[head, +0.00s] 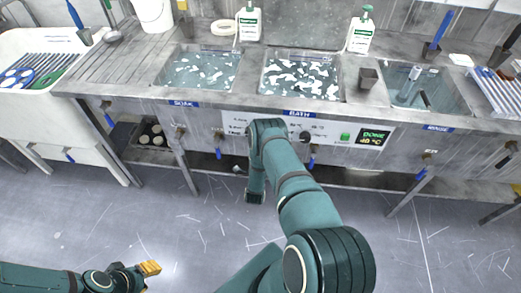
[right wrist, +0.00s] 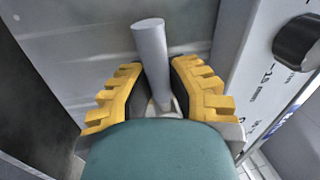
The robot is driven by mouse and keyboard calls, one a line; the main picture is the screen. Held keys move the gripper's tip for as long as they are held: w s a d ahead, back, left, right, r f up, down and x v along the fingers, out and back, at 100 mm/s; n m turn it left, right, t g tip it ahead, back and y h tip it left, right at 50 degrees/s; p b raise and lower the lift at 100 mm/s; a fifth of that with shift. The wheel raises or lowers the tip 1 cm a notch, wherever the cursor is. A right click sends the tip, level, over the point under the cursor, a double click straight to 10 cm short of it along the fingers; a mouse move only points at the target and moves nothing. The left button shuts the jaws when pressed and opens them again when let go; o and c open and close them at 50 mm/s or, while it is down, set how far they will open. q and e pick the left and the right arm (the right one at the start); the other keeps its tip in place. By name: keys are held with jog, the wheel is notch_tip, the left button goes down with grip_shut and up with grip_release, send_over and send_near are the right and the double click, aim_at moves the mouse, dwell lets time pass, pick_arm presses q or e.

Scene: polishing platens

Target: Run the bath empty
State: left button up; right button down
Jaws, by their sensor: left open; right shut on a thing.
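The bath basin (head: 300,101) is the middle of three sunk in the steel bench, above a blue BATH label. It holds liquid with white flakes on it. My right arm reaches to the panel below it, and its fingers are hidden in the head view. In the right wrist view my right gripper (right wrist: 157,74) has its yellow fingers closed around a slim grey rod (right wrist: 150,42), which sticks up between them. What the rod joins is hidden. My left gripper (head: 148,269) is open and empty above the floor at lower left.
The front panel carries a black knob (right wrist: 297,42) and a green-lit display (head: 373,138) reading DONE. Blue-handled valves (head: 312,158) hang along the bench front. The soak basin (head: 160,86) is left, the rinse basin (head: 462,112) right.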

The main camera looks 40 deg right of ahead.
jog(key=shift+a+r+m, duration=0.1)
jog(key=shift+a+m, duration=0.05)
jog(key=shift+m, duration=0.15)
jog(key=c, duration=0.9)
grip_release()
jog(key=shift+o, duration=0.2)
jog(key=v, duration=1.2)
jog(key=shift+w, duration=0.15)
